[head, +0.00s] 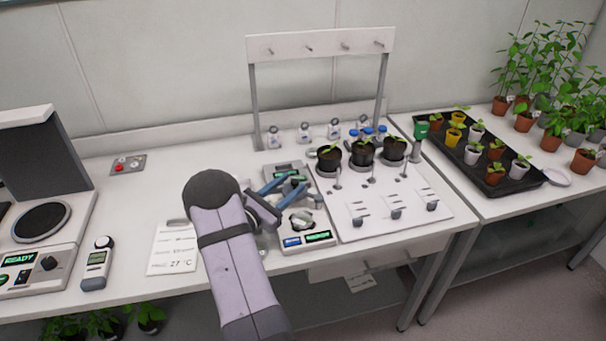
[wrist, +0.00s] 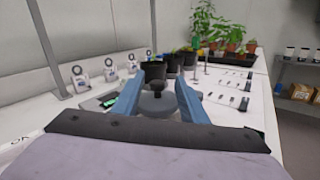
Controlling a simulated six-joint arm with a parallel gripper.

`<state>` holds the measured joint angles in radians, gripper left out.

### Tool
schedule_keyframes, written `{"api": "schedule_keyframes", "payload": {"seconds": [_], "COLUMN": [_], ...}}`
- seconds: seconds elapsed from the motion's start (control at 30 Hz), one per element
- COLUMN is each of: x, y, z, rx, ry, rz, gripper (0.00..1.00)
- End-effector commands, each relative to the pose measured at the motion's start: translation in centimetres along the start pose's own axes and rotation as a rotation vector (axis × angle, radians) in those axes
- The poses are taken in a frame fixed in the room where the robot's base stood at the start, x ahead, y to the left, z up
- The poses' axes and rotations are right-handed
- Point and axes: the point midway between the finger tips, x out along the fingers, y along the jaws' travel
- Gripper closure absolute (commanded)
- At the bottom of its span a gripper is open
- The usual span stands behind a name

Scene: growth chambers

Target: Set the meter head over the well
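My gripper (head: 297,184) is above the bench, its two blue fingers spread apart. In the wrist view the gripper (wrist: 162,84) has a grey round piece with a black knob (wrist: 157,105), which looks like the meter head, in the gap between its fingers. I see no clear contact with either finger. A white meter base (head: 292,241) with a lit green display stands just in front of the gripper. A pale round spot on it (head: 302,219) may be the well; the arm partly hides this area. A grey box with a display (head: 284,169) sits behind the fingers.
Right of the gripper is a white panel (head: 368,222) with levers and three dark pots (head: 362,153). A white rack (head: 318,45) stands behind. A paper card (head: 172,250) and handheld meter (head: 95,264) lie left.

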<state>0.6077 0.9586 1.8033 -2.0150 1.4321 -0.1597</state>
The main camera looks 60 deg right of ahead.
Motion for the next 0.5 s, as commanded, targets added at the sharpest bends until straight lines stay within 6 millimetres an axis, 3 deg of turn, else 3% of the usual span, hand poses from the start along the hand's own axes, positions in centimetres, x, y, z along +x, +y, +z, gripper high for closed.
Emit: {"api": "schedule_keyframes", "payload": {"seconds": [0.2,0.5], "x": [0.00,0.30], "y": [0.33,0.32], "z": [-0.82,-0.75], "rx": [-0.149,-0.184], "ry": [0.032,0.031], "rz": [0.013,0.011], "gripper": [0.61,0.61]}}
